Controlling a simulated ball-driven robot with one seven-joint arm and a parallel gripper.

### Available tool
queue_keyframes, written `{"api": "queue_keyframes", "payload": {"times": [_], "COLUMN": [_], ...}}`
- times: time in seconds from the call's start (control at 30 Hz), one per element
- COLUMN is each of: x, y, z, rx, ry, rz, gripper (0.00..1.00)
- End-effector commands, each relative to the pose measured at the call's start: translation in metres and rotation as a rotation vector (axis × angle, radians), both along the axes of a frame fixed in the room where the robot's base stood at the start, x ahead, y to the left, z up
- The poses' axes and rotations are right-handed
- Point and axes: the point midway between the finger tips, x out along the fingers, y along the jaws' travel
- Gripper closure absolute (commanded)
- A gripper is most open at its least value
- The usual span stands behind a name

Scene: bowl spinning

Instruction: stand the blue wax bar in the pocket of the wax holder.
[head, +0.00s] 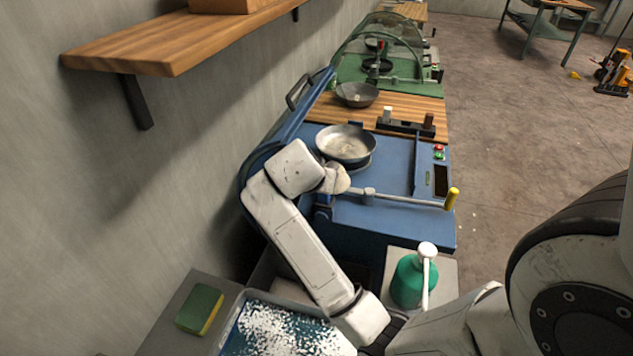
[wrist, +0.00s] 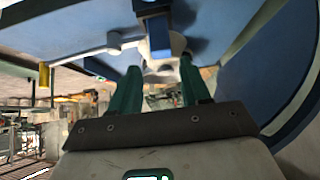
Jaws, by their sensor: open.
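The dark wax holder (head: 405,127) stands on the wooden surface behind the blue machine. A white bar (head: 388,117) and a brown bar (head: 428,122) stand up from it. A small blue piece (head: 356,124) shows just left of the holder, behind the bowl; I cannot tell for sure that it is the blue wax bar. My gripper (wrist: 160,82) is open, its green fingers apart with no bar held between them. A blue block (wrist: 159,35) appears beyond the fingertips; I cannot tell what it belongs to. In the head view my arm hides the fingers.
A metal bowl (head: 346,143) sits on the blue machine (head: 385,205). A rod with a yellow handle (head: 452,198) crosses in front. A dark bowl (head: 357,95) rests on the wood. A green bottle (head: 410,280), a sponge (head: 200,309) and a tray (head: 245,301) are near me.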

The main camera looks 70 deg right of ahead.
Motion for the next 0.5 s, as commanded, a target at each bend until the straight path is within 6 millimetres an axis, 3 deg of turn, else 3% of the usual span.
{"api": "queue_keyframes", "payload": {"times": [0.2, 0.5], "x": [-0.001, -0.003], "y": [0.02, 0.026], "z": [0.023, 0.03], "rx": [-0.001, 0.0], "ry": [-0.002, -0.001], "rz": [0.001, -0.001], "gripper": [0.53, 0.53]}}
